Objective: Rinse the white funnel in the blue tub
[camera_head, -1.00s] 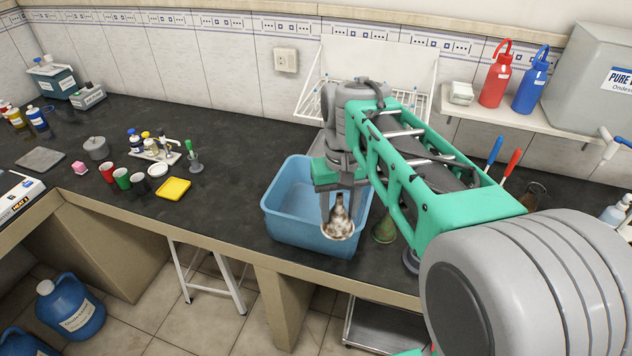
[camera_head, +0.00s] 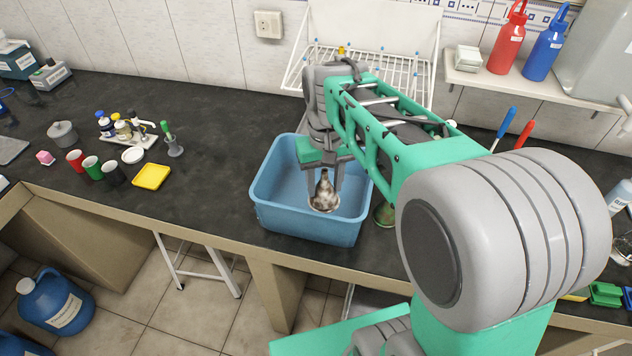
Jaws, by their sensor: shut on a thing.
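My gripper (camera_head: 325,180) points down over the blue tub (camera_head: 312,229) and is shut on a funnel (camera_head: 324,197). The funnel looks whitish with brown stains. It hangs wide end down and narrow stem up, inside the outline of the tub. I cannot tell how deep it is or whether it touches the tub's floor. The tub stands near the front edge of the dark bench. My arm hides part of its right and back side.
A green glass item (camera_head: 384,214) stands close to the tub's right, partly hidden by my arm. A white wire rack (camera_head: 400,70) hangs on the wall behind. A yellow tray (camera_head: 152,176) and coloured cups (camera_head: 92,168) stand to the left. The bench between is clear.

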